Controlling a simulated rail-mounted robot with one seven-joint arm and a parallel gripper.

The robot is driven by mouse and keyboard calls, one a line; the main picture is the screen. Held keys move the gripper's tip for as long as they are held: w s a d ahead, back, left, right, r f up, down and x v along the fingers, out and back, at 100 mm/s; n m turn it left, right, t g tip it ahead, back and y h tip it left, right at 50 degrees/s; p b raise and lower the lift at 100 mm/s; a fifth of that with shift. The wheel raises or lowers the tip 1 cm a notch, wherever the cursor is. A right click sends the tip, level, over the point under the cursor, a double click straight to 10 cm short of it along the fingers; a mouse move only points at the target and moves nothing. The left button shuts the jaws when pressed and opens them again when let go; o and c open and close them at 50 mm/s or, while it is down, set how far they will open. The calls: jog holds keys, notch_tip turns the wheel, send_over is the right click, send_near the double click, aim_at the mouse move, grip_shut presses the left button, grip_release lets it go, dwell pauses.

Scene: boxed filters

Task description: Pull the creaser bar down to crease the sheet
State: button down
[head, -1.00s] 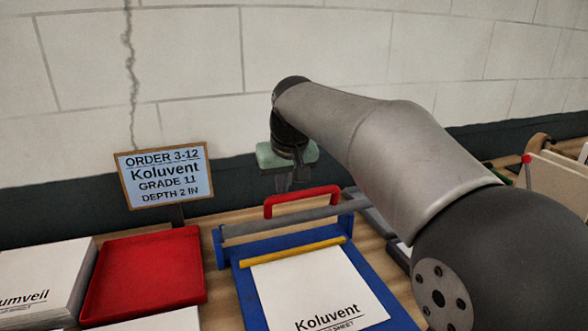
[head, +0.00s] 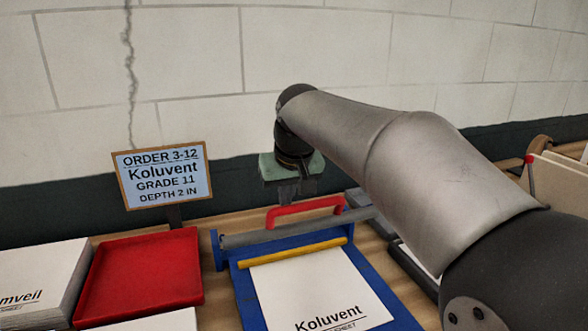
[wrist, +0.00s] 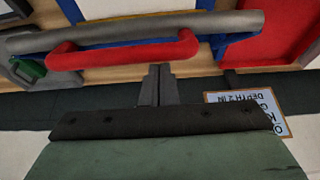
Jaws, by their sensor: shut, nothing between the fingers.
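The creaser bar is a grey bar (head: 250,239) with a red handle (head: 305,208), across the back of the blue creaser frame (head: 238,287). In the wrist view the red handle (wrist: 125,54) runs along the grey bar (wrist: 225,24). A white sheet marked Koluvent (head: 320,290) lies on the creaser, in front of a yellow strip (head: 293,252). My gripper (head: 288,199) is shut and empty, pointing down at the handle. In the wrist view its fingertips (wrist: 158,68) are right at the handle's edge; I cannot tell whether they touch it.
A red tray (head: 140,277) and white sheet stacks (head: 40,275) are at the left. A sign (head: 162,176) reads Order 3-12, Koluvent, Grade 11, Depth 2 in. Cream boards (head: 555,180) stand at the far right. The wall is close behind.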

aim_at(287, 228)
jog(key=shift+s+d+f+b, duration=0.2)
jog(key=shift+s+f+b, duration=0.3)
jog(key=shift+f, duration=0.25)
jog(key=shift+s+d+f+b, duration=0.2)
jog(key=shift+s+f+b, duration=0.5)
jog(key=shift+f+b, duration=0.3)
jog(key=shift+r, duration=0.15)
jog(key=shift+s+d+f+b, duration=0.1)
jog(key=shift+s+f+b, duration=0.25)
jog(key=shift+f+b, duration=0.25)
jog(key=shift+s+d+f+b, duration=0.1)
jog(key=shift+s+f+b, duration=0.2)
jog(key=shift+f+b, duration=0.25)
jog(key=shift+s+d+f+b, duration=0.1)
jog(key=shift+s+f+b, duration=0.15)
jog(key=shift+f+b, duration=0.3)
jog(key=shift+s+d+f+b, duration=0.1)
jog(key=shift+s+f+b, duration=0.15)
jog(key=shift+f+b, duration=0.3)
jog(key=shift+f, duration=0.1)
